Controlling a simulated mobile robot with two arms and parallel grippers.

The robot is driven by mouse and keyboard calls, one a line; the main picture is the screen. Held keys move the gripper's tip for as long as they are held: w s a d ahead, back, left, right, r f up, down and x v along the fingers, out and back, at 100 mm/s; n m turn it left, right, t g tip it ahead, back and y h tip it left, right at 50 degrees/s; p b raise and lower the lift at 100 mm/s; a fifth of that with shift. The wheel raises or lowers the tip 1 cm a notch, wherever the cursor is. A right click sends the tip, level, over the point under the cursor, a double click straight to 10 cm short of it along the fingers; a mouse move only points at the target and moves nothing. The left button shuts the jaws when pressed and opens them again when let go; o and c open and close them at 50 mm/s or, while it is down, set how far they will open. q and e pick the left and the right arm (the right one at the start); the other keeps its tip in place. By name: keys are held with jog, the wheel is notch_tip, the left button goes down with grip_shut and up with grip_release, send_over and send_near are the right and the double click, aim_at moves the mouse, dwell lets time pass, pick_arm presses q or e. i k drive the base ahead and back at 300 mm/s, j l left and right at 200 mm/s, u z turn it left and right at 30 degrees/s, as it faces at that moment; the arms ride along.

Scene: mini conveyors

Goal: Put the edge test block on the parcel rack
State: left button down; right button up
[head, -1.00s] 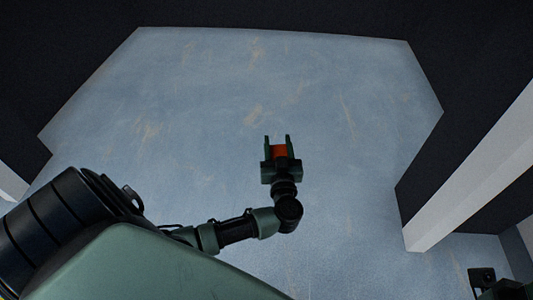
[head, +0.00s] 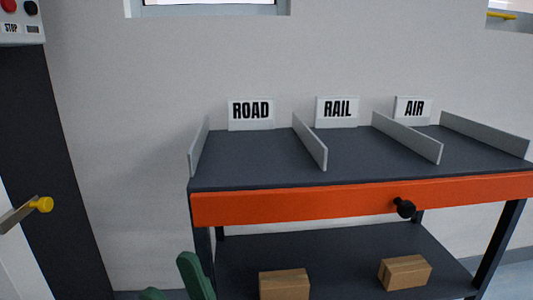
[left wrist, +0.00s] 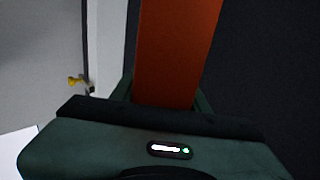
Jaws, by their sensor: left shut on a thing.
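The parcel rack (head: 360,199) stands against the wall in the head view. Its dark top is split by upright grey dividers into bays signed ROAD, RAIL and AIR, and all three look empty. An orange-red block, taken as the edge test block (left wrist: 175,50), fills the middle of the left wrist view. My left gripper (left wrist: 165,97) is shut on it; the block's far end runs out of that view. My right gripper (head: 172,284) shows only its green fingertips at the bottom of the head view, apart with nothing seen between them, in front of the rack's left leg.
Two cardboard boxes (head: 284,285) (head: 405,272) lie on the rack's lower shelf. A black knob (head: 404,208) sticks out from the orange front. At left are a dark door frame, a yellow knob (head: 42,204) and a stop-button panel (head: 20,20).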

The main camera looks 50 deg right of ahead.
aim_at(255, 149)
jog(key=z, duration=2.1)
